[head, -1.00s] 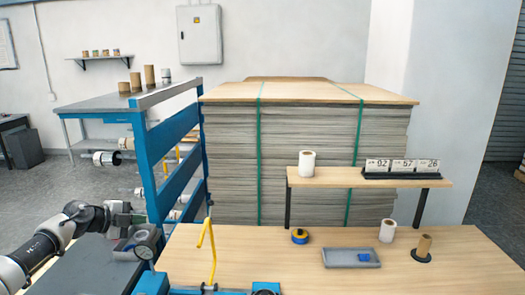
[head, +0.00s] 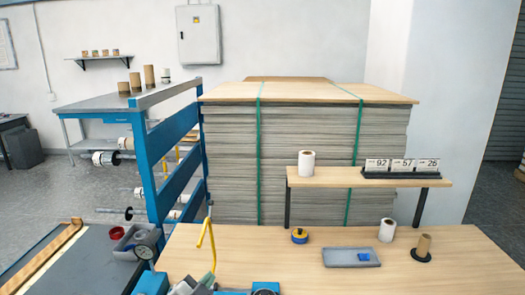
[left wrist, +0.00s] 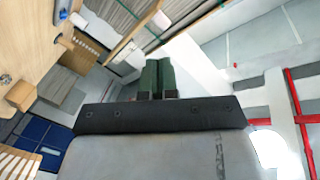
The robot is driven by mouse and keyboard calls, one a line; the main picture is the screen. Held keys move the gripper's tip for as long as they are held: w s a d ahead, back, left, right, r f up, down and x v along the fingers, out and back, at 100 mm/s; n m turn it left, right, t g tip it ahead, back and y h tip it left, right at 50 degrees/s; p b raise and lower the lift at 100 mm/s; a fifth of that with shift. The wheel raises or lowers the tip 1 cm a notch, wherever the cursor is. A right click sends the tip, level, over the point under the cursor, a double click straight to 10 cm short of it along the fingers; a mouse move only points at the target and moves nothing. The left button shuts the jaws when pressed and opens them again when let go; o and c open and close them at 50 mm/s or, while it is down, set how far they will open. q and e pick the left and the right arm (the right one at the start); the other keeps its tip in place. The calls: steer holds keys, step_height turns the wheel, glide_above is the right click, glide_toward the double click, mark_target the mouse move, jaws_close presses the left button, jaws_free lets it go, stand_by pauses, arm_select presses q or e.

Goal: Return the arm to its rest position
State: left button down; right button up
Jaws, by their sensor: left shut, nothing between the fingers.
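My left gripper (head: 207,281) shows only in part at the bottom edge of the head view, low beside the foot of the yellow lever (head: 207,245). In the left wrist view its two green fingers (left wrist: 157,73) are together with nothing between them. The rest of the left arm is out of the head view. My right gripper does not show.
A blue rack (head: 175,135) stands at left. A dark-topped bench (head: 95,262) holds a grey bin and gauge.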

arm_select(q)
steer(key=s+a+f+n+g+y, duration=0.2)
steer(key=s+f+n+g, duration=0.15)
steer(key=s, duration=0.85)
steer(key=s+a+f+n+g+y, duration=0.25)
steer(key=s+g, duration=0.25)
steer(key=s, duration=0.8)
steer(key=s+a+f+n+g+y, duration=0.1)
steer(key=s+a+f+n+g, duration=0.25)
steer(key=s, duration=0.85)
step_height(320, 180, down, 30)
steer(key=d+g+b, duration=0.1)
steer(key=g+b, duration=0.1)
steer(key=b, duration=0.3)
steer(key=s+a+f+g+b, duration=0.1)
steer(key=s+a+f+b, duration=0.1)
steer(key=s+f, duration=1.4)
step_height(320, 180, down, 4)
steer(key=shift+s+a+r+b, duration=0.25)
steer(key=shift+s+a+b, duration=0.05)
steer(key=shift+b, duration=0.35)
steer(key=shift+w+y, duration=0.1)
steer(key=shift+y, duration=0.15)
